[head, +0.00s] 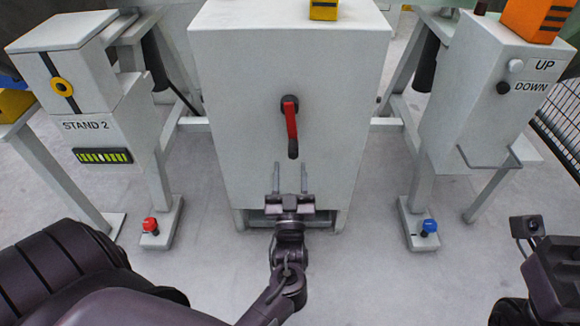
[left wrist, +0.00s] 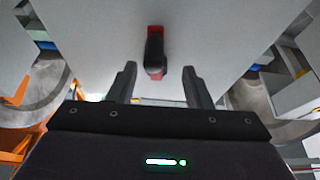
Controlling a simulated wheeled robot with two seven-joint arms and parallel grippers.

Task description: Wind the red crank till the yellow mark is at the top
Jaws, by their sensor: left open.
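The red crank (head: 291,122) is on the front of a grey cabinet (head: 240,140). Its arm hangs down from a dark hub, with a black handle (head: 293,149) at its lower end. My left gripper (head: 290,172) is open and empty, just below the handle in the head view. In the left wrist view the black handle (left wrist: 155,50) shows between and beyond the two open fingers (left wrist: 160,72), with no contact visible. I cannot make out a yellow mark on the crank. Part of my right wrist (head: 553,275) is at the lower right; its fingers do not show.
A yellow block (head: 323,10) sits on the cabinet top. The STAND 2 post (head: 85,90) is at left, with a red button (head: 150,225) at its foot. At right is a post with UP and DOWN buttons (head: 503,88) and a blue button (head: 429,226). Floor between is clear.

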